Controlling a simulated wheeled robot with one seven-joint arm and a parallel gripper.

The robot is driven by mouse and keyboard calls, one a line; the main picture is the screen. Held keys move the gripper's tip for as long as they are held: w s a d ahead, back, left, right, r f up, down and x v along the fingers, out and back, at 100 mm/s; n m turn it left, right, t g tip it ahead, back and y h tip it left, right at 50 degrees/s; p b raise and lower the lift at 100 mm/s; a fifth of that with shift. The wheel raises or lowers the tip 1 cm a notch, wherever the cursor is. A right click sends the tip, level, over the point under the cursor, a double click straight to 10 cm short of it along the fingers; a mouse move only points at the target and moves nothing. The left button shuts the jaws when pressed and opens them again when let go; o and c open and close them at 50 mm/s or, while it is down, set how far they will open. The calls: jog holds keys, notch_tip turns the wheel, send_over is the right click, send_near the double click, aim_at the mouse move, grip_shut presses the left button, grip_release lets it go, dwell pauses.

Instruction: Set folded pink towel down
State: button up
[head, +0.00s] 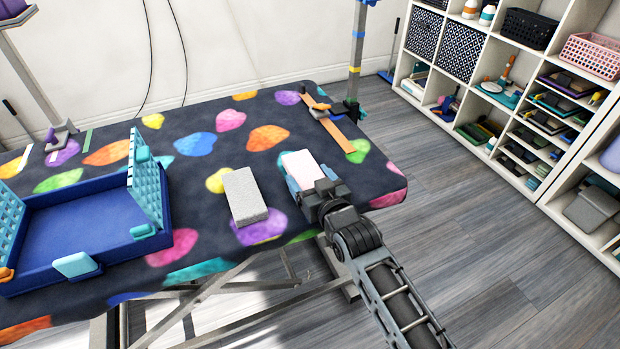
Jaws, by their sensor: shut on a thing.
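The folded pink towel (301,168) is a pale pink block at the near right part of the dark table with coloured blotches (330,147). My gripper (314,185) is shut on its near end, with light blue parts showing at the towel's sides. The towel lies flat and level, at or just above the tabletop; I cannot tell whether it touches. The gripper hides its near end.
A grey block (245,196) lies just left of the towel. A blue open bin (75,232) with teal side panels stands at the left. An orange strap (338,128) and a post (357,55) are behind right. Shelves (545,75) stand at the right.

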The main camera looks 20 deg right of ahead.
jog(key=shift+f, duration=0.2)
jog(key=o, duration=1)
jog(key=shift+o, duration=0.2)
